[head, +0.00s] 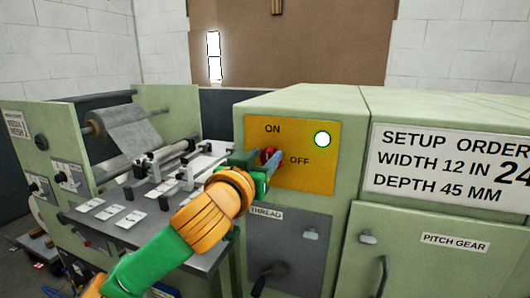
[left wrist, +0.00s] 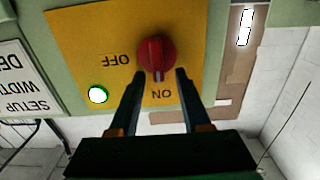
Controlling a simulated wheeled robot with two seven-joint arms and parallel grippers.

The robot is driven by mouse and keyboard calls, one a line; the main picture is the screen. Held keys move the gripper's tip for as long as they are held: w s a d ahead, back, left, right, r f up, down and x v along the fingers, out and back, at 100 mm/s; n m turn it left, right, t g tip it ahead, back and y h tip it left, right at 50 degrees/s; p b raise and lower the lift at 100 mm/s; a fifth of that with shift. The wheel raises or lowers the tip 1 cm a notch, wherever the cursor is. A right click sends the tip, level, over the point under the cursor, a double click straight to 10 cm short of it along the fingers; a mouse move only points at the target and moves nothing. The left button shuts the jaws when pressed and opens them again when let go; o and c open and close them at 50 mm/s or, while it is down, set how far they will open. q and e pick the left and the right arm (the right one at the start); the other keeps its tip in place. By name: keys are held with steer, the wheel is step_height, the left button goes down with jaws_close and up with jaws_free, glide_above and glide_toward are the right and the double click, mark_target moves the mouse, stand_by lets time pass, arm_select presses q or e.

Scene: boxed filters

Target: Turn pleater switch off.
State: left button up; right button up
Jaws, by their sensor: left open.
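The red pleater switch knob (head: 267,154) sits on a yellow panel (head: 310,178) with ON above it and OFF to its right. It also shows in the left wrist view (left wrist: 155,53), where the picture is upside down; its ridge with a pale mark lies along the line to ON, not toward OFF. A round lamp (head: 322,139) on the panel glows white with a green rim. My left gripper (left wrist: 159,74) is open, its fingers at either side of the knob's near edge; contact cannot be told. In the head view the gripper (head: 270,163) partly hides the knob. My right gripper is not in view.
The green cabinet (head: 300,103) carries a setup order sign (head: 450,160). Below the panel is a grey door (head: 300,240) with a handle. A roll of grey material (head: 127,128) and a metal worktable (head: 110,196) stand at the left.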

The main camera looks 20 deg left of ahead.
arm_select(q)
steer(key=shift+d, duration=0.15)
jaws_close()
steer(key=shift+m, duration=0.3)
steer(key=m+p, duration=0.2)
steer(key=shift+d+r+m, duration=0.1)
steer(key=shift+d+m, duration=0.15)
steer(key=shift+m, duration=0.15)
steer(key=shift+d+f+m+p, duration=0.3)
steer(key=shift+m+p, duration=1)
steer(key=shift+m, duration=1.1)
steer(key=shift+d+f+m+p, duration=0.15)
steer(key=shift+f+m+p, duration=0.2)
steer(key=shift+m+p, duration=1.5)
steer(key=shift+d+f+m+p, duration=0.3)
steer(key=shift+m+p, duration=0.4)
steer(key=shift+m, duration=2.25)
steer(key=shift+a+f, duration=0.1)
steer(key=shift+f, duration=0.05)
